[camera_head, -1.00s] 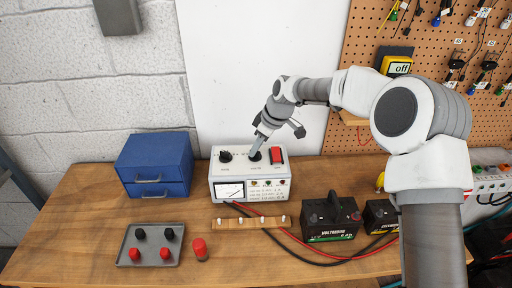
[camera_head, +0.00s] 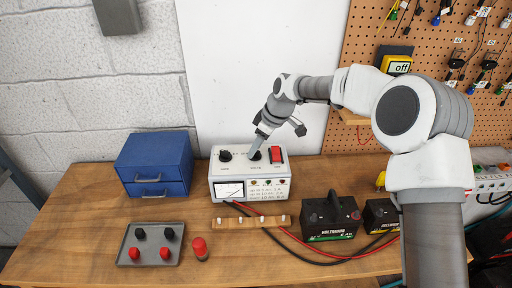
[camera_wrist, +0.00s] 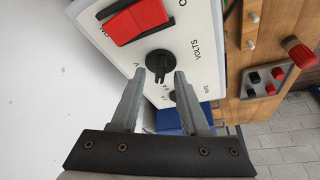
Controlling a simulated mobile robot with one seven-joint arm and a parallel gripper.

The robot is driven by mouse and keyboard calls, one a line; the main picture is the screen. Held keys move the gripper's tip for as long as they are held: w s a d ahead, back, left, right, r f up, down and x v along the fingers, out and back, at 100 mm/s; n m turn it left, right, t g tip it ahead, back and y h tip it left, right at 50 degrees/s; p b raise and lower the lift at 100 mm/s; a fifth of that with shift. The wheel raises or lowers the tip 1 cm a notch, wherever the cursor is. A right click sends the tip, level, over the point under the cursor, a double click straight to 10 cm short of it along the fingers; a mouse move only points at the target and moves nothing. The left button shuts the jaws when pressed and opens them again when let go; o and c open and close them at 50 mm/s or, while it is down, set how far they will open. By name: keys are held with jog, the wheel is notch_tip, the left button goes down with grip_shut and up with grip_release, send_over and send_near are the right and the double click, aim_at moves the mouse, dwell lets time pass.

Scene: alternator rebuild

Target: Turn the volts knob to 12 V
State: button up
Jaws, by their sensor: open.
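The white power supply (camera_head: 222,170) stands on the bench with two black knobs and a red switch (camera_head: 276,154) on its top. In the wrist view the volts knob (camera_wrist: 159,63) is black, beside the printed word VOLTS. My gripper (camera_wrist: 160,74) is open, with one finger on each side of this knob; I cannot tell if they touch it. In the head view my gripper (camera_head: 257,149) points down at the volts knob and hides most of it. The other black knob (camera_head: 226,155) is to the left. The knob's exact setting is too small to read.
A blue drawer box (camera_head: 153,160) stands left of the supply. A grey tray (camera_head: 127,259) with red and black caps and a red cylinder (camera_head: 200,249) are in front. A wooden strip (camera_head: 250,223), cables and a black battery (camera_head: 331,218) lie to the front and right.

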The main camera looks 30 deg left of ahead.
jog(key=v, duration=1.7)
jog(key=shift+d, duration=0.1)
jog(key=s+d+r+m+t+h, duration=0.25)
jog(key=s+d+m, duration=0.3)
jog(key=d, duration=0.55)
jog(key=s+d+r+m+t+h, duration=0.1)
jog(key=s+d+r+m, duration=0.4)
jog(key=d, duration=0.7)
jog(key=s+d+f+m+t, duration=0.1)
jog(key=s+d+f+m, duration=0.2)
jog(key=s+d, duration=0.3)
jog(key=s+d+f+m+t, duration=0.1)
jog(key=s+d+f+m, duration=0.2)
jog(key=s+d, duration=0.3)
jog(key=s+m+h, duration=0.1)
jog(key=s, duration=0.3)
jog(key=shift+d+f, duration=0.2)
jog(key=shift+d, duration=0.1)
